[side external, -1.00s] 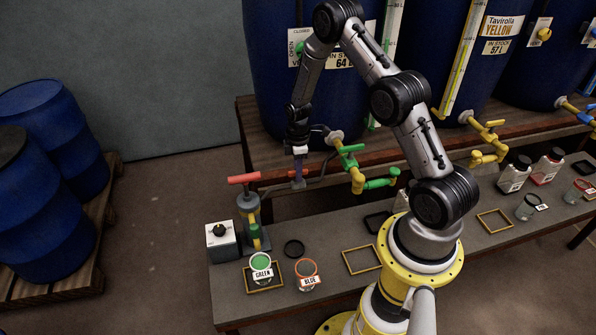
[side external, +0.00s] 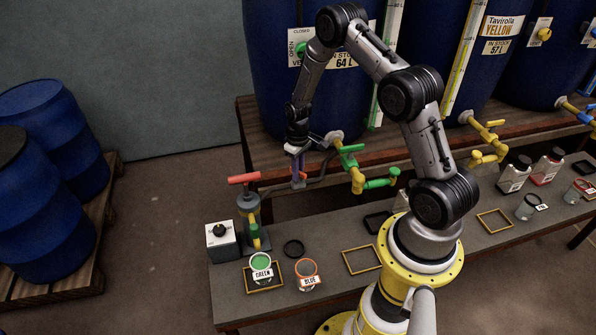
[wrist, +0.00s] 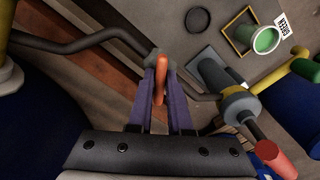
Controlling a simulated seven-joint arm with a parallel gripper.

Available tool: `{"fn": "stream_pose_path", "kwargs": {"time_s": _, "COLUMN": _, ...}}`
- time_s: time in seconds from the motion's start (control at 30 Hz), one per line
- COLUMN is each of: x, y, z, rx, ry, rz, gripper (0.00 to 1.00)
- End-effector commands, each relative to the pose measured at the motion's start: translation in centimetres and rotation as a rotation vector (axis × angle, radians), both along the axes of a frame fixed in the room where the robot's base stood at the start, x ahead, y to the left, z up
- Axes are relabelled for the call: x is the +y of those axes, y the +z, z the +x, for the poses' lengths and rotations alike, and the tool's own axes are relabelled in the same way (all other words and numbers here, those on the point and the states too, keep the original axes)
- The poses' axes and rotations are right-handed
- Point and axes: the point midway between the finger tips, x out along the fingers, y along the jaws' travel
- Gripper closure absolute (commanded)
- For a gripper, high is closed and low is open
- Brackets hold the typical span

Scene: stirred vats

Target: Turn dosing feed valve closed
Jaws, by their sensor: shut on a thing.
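The dosing feed valve has an orange lever (wrist: 160,79) and a grey body (wrist: 156,57) on a dark bent pipe, seen in the wrist view. My gripper (wrist: 160,75) is shut on the lever, with one purple finger on each side of it. In the side external view my gripper (side external: 299,180) points down at the valve, between the dosing pump (side external: 252,222) and the green-levered tap (side external: 350,165). The lever is mostly hidden there behind the fingers.
The pump's red handle (side external: 244,179) stands just left of my gripper. Large blue vats stand behind.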

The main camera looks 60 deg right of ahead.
Motion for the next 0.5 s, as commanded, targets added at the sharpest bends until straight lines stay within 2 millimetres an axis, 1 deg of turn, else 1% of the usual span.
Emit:
{"fn": "stream_pose_path", "kwargs": {"time_s": 0.2, "x": -0.02, "y": 0.13, "z": 0.04, "rx": -0.001, "ry": -0.206, "rz": 0.000, "gripper": 1.00}}
{"fn": "stream_pose_path", "kwargs": {"time_s": 0.5, "x": -0.01, "y": 0.14, "z": 0.03, "rx": 0.000, "ry": -0.456, "rz": 0.000, "gripper": 1.00}}
